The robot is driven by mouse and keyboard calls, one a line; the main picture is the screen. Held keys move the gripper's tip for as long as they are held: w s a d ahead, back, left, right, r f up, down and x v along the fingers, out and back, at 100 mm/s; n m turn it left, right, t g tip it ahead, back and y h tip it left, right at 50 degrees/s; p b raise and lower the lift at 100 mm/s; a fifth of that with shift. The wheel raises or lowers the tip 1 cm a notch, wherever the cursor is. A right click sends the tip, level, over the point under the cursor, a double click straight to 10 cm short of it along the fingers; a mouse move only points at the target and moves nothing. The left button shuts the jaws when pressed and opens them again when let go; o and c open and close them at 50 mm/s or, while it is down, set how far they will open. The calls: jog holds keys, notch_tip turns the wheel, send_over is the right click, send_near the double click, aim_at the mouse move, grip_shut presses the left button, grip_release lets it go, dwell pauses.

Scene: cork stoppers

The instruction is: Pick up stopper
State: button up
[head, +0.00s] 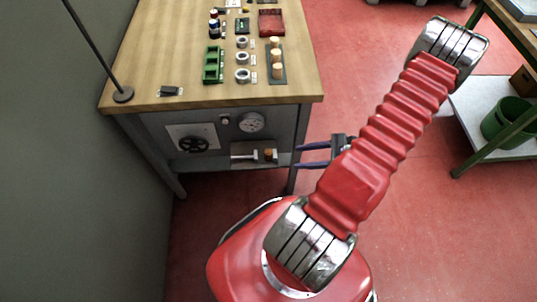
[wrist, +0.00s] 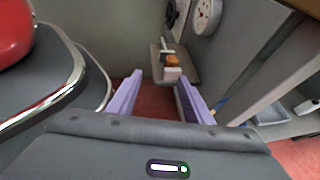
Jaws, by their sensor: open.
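A small tan and orange stopper (head: 270,155) sits on a small ledge on the bench's grey front, at the end of a pale rod. In the wrist view the orange piece (wrist: 172,61) shows with a pinkish end (wrist: 172,74) facing me. My gripper (head: 297,156) is open, its two purple fingers pointing left towards the ledge. In the wrist view my gripper (wrist: 160,79) has the stopper ahead, beyond the fingertips and nearer the right finger. Nothing is between the fingers. Three tan cork-like cylinders (head: 276,57) stand on a dark strip on the bench top.
The wooden bench top (head: 160,60) holds a green rack (head: 213,64), grey rings (head: 242,58) and a red tray (head: 271,22). A gauge (head: 251,122) and a black handwheel (head: 193,144) are on the front. A bench leg (head: 297,170) stands near my fingers.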

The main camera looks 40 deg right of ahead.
jog(key=shift+w+d+r+m+t, duration=0.3)
jog(key=shift+w+d+r+t, duration=0.15)
jog(key=shift+w+d, duration=0.2)
send_near(270, 152)
jog(key=x, duration=0.5)
jog(key=shift+s+a+r, duration=0.1)
jog(key=shift+s, duration=0.05)
jog(key=shift+w+a, duration=0.15)
jog(key=shift+w, duration=0.05)
jog(key=shift+d+x, duration=0.2)
jog(key=shift+x, duration=2.45)
jog(key=shift+w, duration=0.1)
